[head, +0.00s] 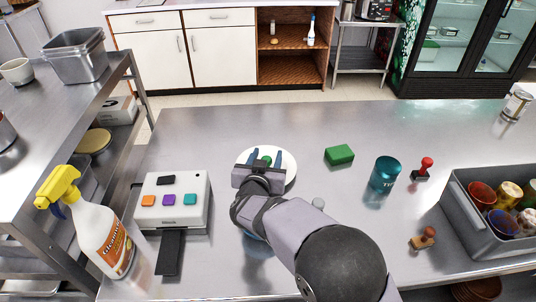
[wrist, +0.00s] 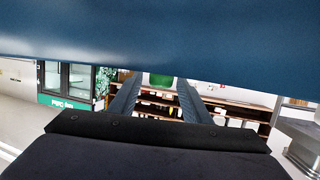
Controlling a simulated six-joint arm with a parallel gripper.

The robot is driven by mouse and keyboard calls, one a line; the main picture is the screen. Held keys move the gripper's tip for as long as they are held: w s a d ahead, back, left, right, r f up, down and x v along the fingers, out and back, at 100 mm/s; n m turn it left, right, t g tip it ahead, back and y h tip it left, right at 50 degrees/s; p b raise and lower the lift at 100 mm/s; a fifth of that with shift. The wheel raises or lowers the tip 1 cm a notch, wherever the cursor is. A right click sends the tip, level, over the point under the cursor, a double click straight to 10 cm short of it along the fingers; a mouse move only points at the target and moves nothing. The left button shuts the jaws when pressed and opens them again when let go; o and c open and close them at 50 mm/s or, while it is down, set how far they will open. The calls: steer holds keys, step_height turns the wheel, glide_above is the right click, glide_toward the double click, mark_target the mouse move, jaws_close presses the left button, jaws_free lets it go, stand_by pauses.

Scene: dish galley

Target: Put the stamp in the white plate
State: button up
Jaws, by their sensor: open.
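A white plate (head: 285,181) lies on the steel counter, partly hidden by my gripper. My gripper (head: 265,155) is open above the plate in the head view. A small green thing (head: 266,160) shows between its fingers; I cannot tell whether it is on the plate or touched. In the wrist view my gripper's two fingers (wrist: 158,98) are apart, with green between their far ends. A red-handled stamp (head: 425,167) stands upright to the right, beyond the teal cup (head: 386,174). A wooden-handled stamp (head: 424,238) lies nearer the front right.
A green block (head: 339,155) lies right of the plate. A grey crate (head: 465,215) with several cups stands at the right. A white device with coloured buttons (head: 172,188) and a spray bottle (head: 103,235) are left. A blue surface (wrist: 160,40) covers the wrist view's top.

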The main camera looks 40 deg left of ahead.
steer(key=shift+s+d+r, duration=0.3)
steer(key=shift+s+r, duration=0.15)
steer(key=shift+r, duration=0.05)
steer(key=shift+s+d+r, duration=0.25)
steer(key=shift+s+r, duration=0.2)
steer(key=shift+r, duration=2.85)
steer(key=shift+w, duration=0.1)
